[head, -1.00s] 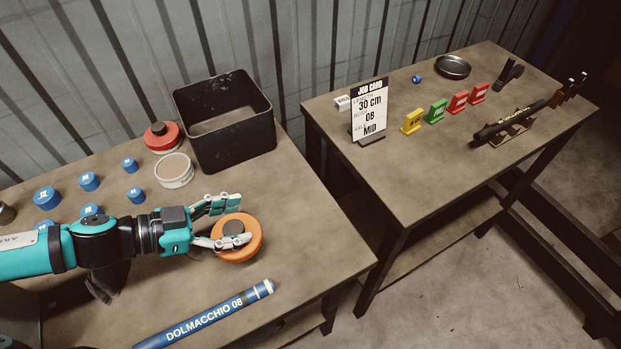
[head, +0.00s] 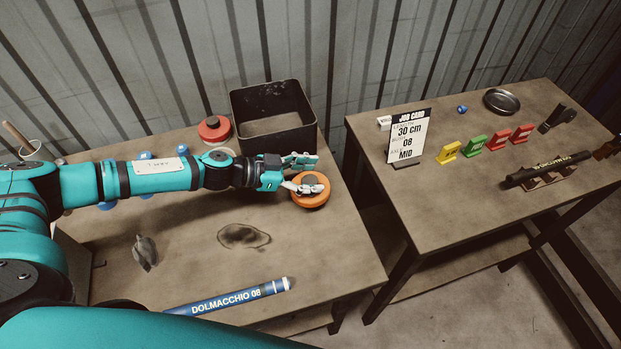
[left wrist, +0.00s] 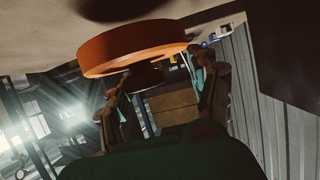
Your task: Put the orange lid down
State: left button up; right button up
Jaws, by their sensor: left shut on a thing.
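The orange lid (head: 310,192) is a round disc with a dark knob on top, near the right edge of the left table. My left gripper (head: 304,184) is shut on the lid from above, at the knob. In the left wrist view the lid (left wrist: 130,48) shows its rim between the fingers (left wrist: 160,85), close to the tabletop. I cannot tell whether it touches the table. My right gripper is not in view.
A black bin (head: 273,122) stands just behind and left of the lid. A red-topped tin (head: 214,129) and blue caps are farther left. A dark ring mark (head: 243,236) and a blue tube (head: 240,297) lie in front. The job card (head: 408,137) stands on the right table (head: 450,205).

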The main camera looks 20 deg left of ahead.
aim_at(310, 183)
pick_arm(q)
jog(key=shift+w+f, duration=0.15)
jog(key=shift+w, duration=0.05)
notch_tip(310, 183, down, 3)
jog(key=shift+f, duration=0.2)
jog(key=o, duration=1.4)
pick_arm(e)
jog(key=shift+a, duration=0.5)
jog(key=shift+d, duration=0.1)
